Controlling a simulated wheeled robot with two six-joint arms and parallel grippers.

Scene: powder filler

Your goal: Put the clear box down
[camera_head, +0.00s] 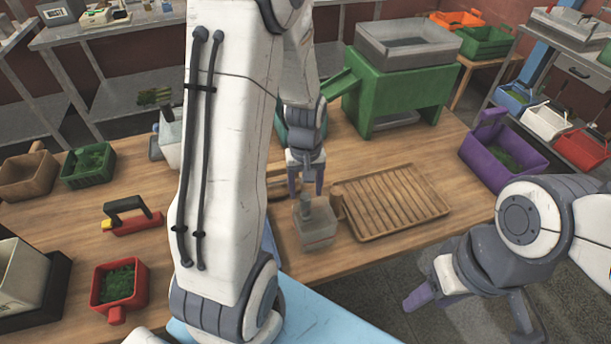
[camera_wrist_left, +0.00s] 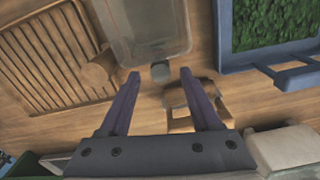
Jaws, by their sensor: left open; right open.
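The clear box (camera_head: 316,232) stands upright on the wooden table, just left of the slatted wooden tray (camera_head: 395,203). My left gripper (camera_head: 305,190) is open and points down above the box's small grey handle. In the left wrist view the clear box (camera_wrist_left: 146,28) lies beyond the fingertips, its handle end toward the open left gripper (camera_wrist_left: 158,74). No finger appears closed on it. My right gripper (camera_head: 468,308) is open and empty, off the table's front right edge.
The slatted tray (camera_wrist_left: 45,55) is close beside the box. A blue tray (camera_wrist_left: 228,58) with green contents lies on its other side. A green machine (camera_head: 400,97) stands behind. A purple bin (camera_head: 500,170) is at right, a red container (camera_head: 118,287) at left.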

